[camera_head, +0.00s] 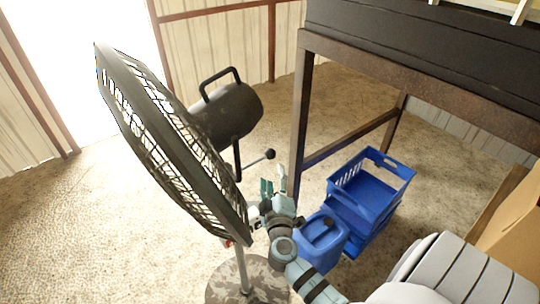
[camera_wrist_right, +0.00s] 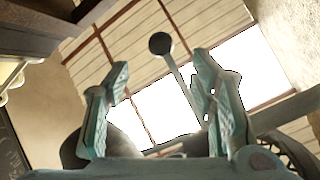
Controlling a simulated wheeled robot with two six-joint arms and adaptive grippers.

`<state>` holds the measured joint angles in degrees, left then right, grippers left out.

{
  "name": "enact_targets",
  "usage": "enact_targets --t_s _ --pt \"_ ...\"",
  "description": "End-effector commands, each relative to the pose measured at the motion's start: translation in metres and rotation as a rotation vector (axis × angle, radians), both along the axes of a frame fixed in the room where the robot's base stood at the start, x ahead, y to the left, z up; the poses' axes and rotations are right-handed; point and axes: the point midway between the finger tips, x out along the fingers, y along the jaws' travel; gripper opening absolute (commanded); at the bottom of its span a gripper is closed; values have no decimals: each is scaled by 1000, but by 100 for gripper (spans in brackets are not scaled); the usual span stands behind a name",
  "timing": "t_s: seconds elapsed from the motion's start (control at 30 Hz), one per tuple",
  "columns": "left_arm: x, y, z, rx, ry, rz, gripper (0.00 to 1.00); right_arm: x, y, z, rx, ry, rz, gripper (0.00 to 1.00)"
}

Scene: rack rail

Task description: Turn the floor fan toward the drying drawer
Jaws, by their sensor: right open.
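The floor fan's black round grille (camera_head: 170,130) stands at left centre in the head view, tilted and seen partly edge-on. Its dark motor housing (camera_head: 228,112) with a loop handle is behind the grille. A thin rod ending in a black knob (camera_head: 268,155) sticks out to the right below the housing. My right gripper (camera_head: 274,187) is open and just below the knob. In the right wrist view the knob (camera_wrist_right: 160,44) and rod show between and beyond the two spread fingers (camera_wrist_right: 160,70), ungripped. I cannot single out the drying drawer. My left gripper is out of view.
The fan's pole (camera_head: 243,272) rises from a round base (camera_head: 225,290) on the floor. A dark metal frame (camera_head: 305,110) stands at the right. Stacked blue crates (camera_head: 372,190) and a blue jug (camera_head: 320,238) sit right of my gripper. Open floor (camera_head: 60,230) lies left.

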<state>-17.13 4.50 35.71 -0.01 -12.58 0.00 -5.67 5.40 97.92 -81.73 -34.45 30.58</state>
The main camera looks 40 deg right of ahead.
Motion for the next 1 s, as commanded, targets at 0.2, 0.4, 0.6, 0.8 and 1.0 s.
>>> enact_targets --t_s 0.2,0.4,0.6,0.8,1.0 --pt "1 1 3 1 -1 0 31 51 -33 1 -1 0 1 51" --pt "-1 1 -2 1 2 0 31 81 -53 -1 -1 2 1 51" --pt "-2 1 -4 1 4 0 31 93 -60 -1 1 3 2 51" --pt "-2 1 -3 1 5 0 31 93 -60 -1 1 3 3 51" --pt "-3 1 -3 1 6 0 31 93 -60 -1 1 3 3 22"
